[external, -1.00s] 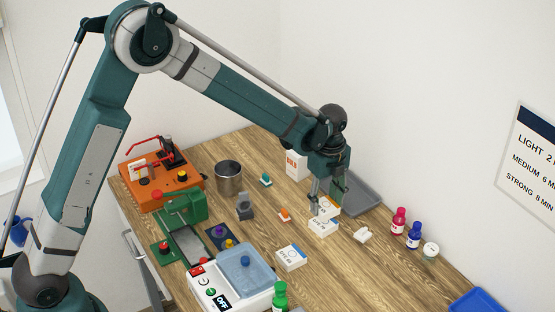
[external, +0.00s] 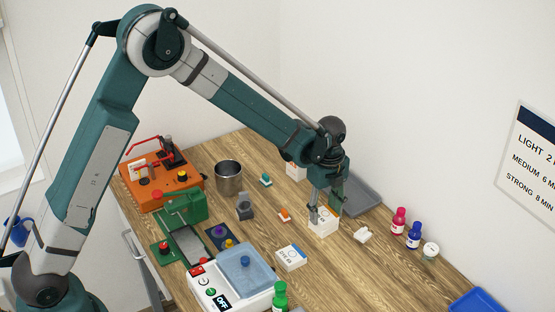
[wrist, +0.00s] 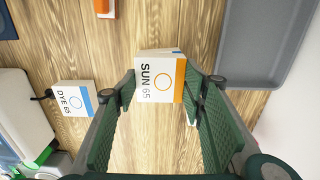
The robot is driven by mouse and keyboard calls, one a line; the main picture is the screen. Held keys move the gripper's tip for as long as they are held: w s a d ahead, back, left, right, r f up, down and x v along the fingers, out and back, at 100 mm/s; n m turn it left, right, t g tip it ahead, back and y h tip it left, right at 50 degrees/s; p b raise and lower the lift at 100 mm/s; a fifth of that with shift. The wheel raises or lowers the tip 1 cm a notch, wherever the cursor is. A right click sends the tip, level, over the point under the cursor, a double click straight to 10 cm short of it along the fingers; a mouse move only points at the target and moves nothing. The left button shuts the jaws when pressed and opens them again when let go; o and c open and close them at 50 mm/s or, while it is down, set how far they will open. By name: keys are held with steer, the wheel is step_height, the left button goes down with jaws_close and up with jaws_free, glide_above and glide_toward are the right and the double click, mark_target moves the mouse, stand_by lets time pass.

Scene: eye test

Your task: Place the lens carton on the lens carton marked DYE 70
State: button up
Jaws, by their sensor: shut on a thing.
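My gripper (external: 325,212) is shut on a white lens carton with an orange stripe (external: 335,211). In the wrist view this carton (wrist: 158,82) reads SUN 65 and sits between the two green finger pads (wrist: 160,100). Directly below it in the external view is another white carton (external: 323,230), largely covered; its mark cannot be read now. Whether the two cartons touch I cannot tell. A separate carton with a blue stripe lies flat nearer the front (external: 291,257); in the wrist view it (wrist: 72,99) reads DYE 65.
A grey tray (external: 364,198) lies behind my gripper. A small white object (external: 363,235), a red bottle (external: 398,221) and a blue bottle (external: 414,236) stand to the right. An orange eraser-like piece (external: 284,215) lies left. A white basin unit (external: 212,297) is at the front.

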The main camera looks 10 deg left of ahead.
mark_target(324, 214)
steer(key=shift+f, duration=0.15)
steer(key=o, duration=0.9)
step_height(324, 214, up, 12)
steer(key=shift+r, duration=0.2)
stand_by(0.4)
stand_by(0.6)
